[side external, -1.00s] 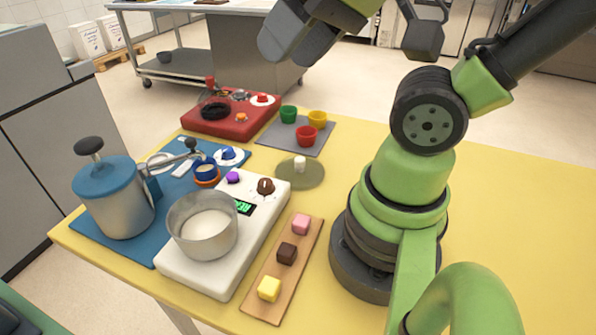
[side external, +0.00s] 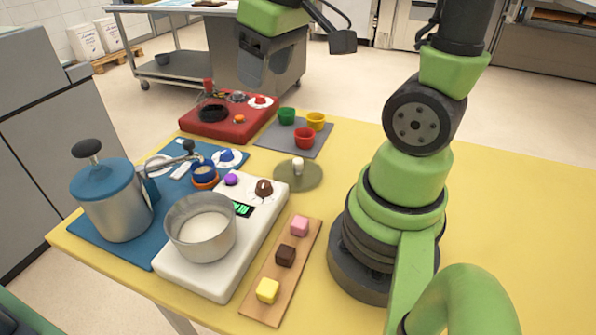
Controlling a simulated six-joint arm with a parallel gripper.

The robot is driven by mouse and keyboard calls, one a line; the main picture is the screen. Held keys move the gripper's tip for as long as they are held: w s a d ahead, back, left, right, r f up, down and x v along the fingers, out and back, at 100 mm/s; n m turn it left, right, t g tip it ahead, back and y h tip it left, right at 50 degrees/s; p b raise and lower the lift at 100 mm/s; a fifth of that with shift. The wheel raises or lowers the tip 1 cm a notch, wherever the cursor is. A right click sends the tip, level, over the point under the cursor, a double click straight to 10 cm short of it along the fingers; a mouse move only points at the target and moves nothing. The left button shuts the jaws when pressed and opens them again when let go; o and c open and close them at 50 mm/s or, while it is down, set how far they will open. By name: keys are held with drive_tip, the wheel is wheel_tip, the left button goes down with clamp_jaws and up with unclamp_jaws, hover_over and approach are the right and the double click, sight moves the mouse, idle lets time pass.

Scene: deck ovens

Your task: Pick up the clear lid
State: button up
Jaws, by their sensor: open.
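The clear lid (side external: 298,175) is a see-through round disc with a small pale knob, lying flat on the yellow table between the grey mat and the wooden board. My gripper (side external: 262,80) is open and points down at the top of the side external view. It is high above the table, well apart from the lid, and shows against the steel bench behind. Nothing is seen between its fingers.
A white scale (side external: 215,275) bears a metal pot (side external: 201,245) left of the lid. A wooden board (side external: 263,312) with cubes lies in front. Coloured cups stand on a grey mat (side external: 266,137). A red unit (side external: 215,129) is behind.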

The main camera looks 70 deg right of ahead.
drive_tip(key=w+d+f+n+g, duration=0.2)
drive_tip(key=d+f+g, duration=0.1)
drive_tip(key=d+f, duration=0.5)
drive_tip(key=n+g, duration=0.2)
approach(298, 160)
drive_tip(key=f, duration=0.4)
drive_tip(key=shift+s+d+f, duration=0.2)
drive_tip(key=shift+s+a+f, duration=0.1)
drive_tip(key=shift+s+f, duration=0.1)
drive_tip(key=shift+f, duration=1.35)
drive_tip(key=shift+s+f, duration=0.2)
drive_tip(key=shift+f, duration=1.3)
drive_tip(key=c, duration=0.9)
